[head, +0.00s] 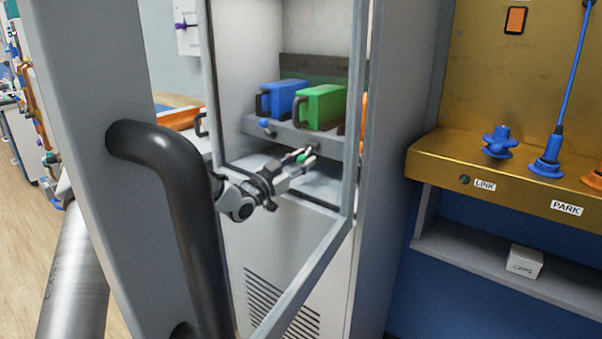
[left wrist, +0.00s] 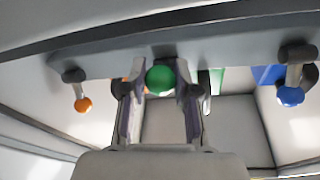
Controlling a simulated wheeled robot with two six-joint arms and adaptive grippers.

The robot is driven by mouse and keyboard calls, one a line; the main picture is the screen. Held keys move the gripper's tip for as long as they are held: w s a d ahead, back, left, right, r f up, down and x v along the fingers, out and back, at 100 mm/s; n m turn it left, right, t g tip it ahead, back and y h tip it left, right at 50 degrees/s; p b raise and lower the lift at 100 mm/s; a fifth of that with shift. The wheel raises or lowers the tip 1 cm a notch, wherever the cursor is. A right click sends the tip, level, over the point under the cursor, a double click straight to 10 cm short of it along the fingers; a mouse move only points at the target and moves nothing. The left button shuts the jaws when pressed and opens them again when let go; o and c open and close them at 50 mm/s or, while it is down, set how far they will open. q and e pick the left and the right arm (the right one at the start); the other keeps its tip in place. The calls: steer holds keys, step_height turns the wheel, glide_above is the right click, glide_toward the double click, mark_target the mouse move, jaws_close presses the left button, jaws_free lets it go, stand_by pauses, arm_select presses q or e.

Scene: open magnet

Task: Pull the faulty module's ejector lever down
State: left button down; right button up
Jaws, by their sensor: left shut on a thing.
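In the head view a green module (head: 322,106) and a blue module (head: 284,97) sit side by side on a grey shelf in the cabinet. My left gripper (head: 304,157) is just below the shelf front, under the green module. It is shut on the green ball knob (left wrist: 160,78) of an ejector lever, which shows between the two fingers in the left wrist view. The lever's arm is mostly hidden. A blue knob (head: 265,123) hangs at the shelf front below the blue module. The faulty module is not clearly marked. My right gripper is not in view.
The cabinet's framed door with a thick black handle (head: 165,150) stands open in front. An orange knob (left wrist: 83,104) and the blue knob (left wrist: 290,96) flank my fingers in the left wrist view. A brass panel (head: 480,160) with blue plugs stands at right.

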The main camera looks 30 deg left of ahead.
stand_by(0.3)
arm_select(q)
steer(key=c, duration=0.9)
jaws_free()
steer(key=shift+o, duration=0.2)
steer(key=v, duration=1.2)
steer(key=shift+f, duration=0.2)
